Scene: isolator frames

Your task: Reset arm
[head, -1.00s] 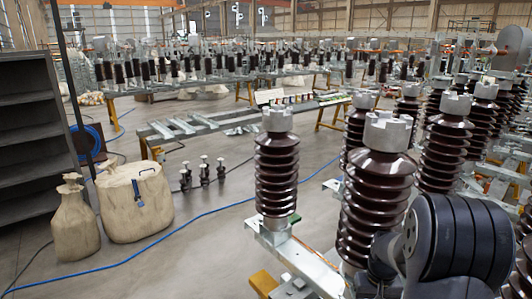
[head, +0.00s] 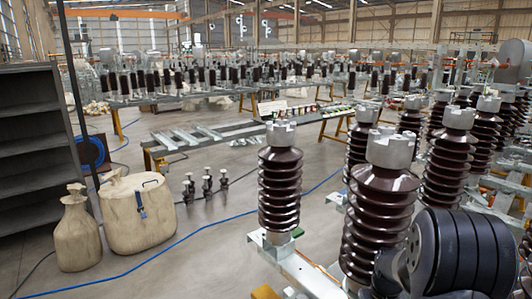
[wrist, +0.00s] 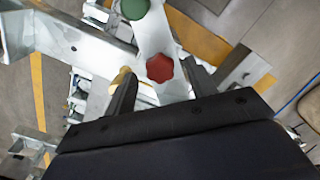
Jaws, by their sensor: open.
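My gripper (wrist: 160,88) shows in the wrist view with its two dark fingers apart and nothing between them. Beyond the fingers are a red knob (wrist: 160,68) and a green knob (wrist: 134,8) on a pale metal frame (wrist: 95,45). I cannot tell how far the fingertips are from the red knob. In the head view my dark arm link fills the lower right; the gripper itself is not visible there.
Brown ribbed insulators (head: 280,190) stand on metal frames close to my arm, with several more at the right. Two beige sacks (head: 140,205), a dark shelf (head: 35,145) and a blue hose (head: 175,243) are at the left.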

